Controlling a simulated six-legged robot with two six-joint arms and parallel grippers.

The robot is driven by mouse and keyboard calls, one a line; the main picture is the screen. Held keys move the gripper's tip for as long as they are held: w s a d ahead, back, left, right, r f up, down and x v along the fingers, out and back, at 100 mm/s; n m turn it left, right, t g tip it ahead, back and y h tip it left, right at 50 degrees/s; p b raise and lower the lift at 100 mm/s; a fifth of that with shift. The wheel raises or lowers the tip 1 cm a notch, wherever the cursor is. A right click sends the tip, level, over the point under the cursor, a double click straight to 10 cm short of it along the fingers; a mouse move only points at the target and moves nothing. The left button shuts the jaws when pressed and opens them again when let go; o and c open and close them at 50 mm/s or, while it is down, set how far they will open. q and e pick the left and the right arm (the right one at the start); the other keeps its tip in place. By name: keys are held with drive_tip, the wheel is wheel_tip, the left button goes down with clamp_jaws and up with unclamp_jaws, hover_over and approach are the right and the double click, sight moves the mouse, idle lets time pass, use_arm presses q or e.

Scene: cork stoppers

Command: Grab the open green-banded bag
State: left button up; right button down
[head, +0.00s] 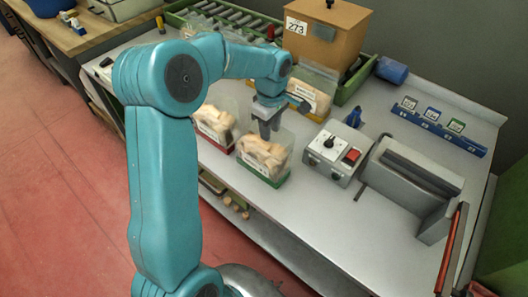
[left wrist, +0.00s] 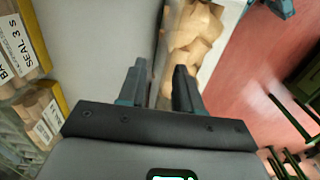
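The open green-banded bag (head: 263,166) stands upright on the grey bench in the head view, filled with tan cork pieces, its clear top open. My left gripper (head: 267,134) points down at the bag's upper back edge. In the left wrist view my left gripper (left wrist: 159,88) is open, with two dark fingers apart. A bag of tan pieces (left wrist: 195,40) lies beyond the right finger, its edge near the gap. I cannot tell whether a finger touches it. The green band is hidden there. My right gripper is not clearly visible.
A red-banded bag (head: 214,127) stands close at the left. A yellow-banded bag (head: 309,92) stands behind, near a brown box (head: 325,32) marked 273. A control box (head: 335,152) and a grey sealing machine (head: 412,183) are at the right. Bare bench lies before them.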

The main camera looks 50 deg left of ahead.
use_arm(q)
drive_tip(key=shift+f, duration=0.1)
drive_tip(key=shift+w, duration=0.1)
drive_tip(key=c, duration=0.5)
clamp_jaws()
idle(0.7)
